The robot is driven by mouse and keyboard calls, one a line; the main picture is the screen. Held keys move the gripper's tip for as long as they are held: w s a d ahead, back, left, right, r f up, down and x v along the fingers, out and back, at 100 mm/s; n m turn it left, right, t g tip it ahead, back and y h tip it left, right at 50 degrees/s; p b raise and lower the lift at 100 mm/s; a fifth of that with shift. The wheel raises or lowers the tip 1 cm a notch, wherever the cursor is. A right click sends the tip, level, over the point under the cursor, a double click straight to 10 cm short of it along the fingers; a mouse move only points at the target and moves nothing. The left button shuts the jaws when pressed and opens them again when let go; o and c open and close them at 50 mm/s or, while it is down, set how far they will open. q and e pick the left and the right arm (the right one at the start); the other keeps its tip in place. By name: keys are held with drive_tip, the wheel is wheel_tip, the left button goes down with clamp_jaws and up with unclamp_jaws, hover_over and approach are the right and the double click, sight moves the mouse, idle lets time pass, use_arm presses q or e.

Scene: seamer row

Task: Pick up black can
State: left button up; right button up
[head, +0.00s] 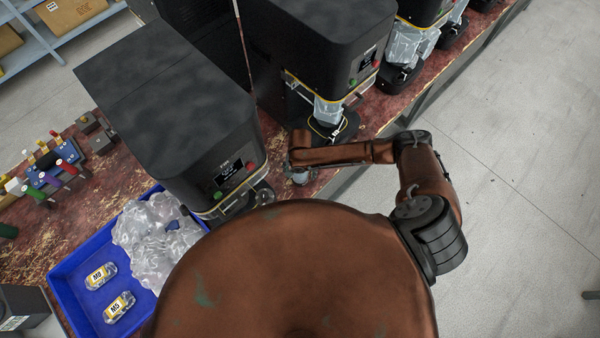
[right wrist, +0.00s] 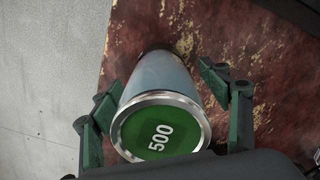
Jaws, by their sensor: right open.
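A can with a pale grey-blue body, silver rim and green end marked "500" (right wrist: 158,128) stands on the worn red-brown bench top in the right wrist view. In the head view a small pale part of the can (head: 300,177) shows below my right gripper (head: 299,160). My right gripper (right wrist: 165,110) is open, with one green-grey finger on each side of the can. I cannot tell whether the fingers touch it. I see no can that is clearly black. My left gripper is out of view.
A dark machine with a small display (head: 170,110) stands left of the right gripper, and another machine (head: 325,45) stands behind it. A blue tray (head: 75,290) with clear bags and labelled packets lies at lower left. Grey floor (head: 520,170) is open at right.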

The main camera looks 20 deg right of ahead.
drive_tip(key=c, duration=1.8)
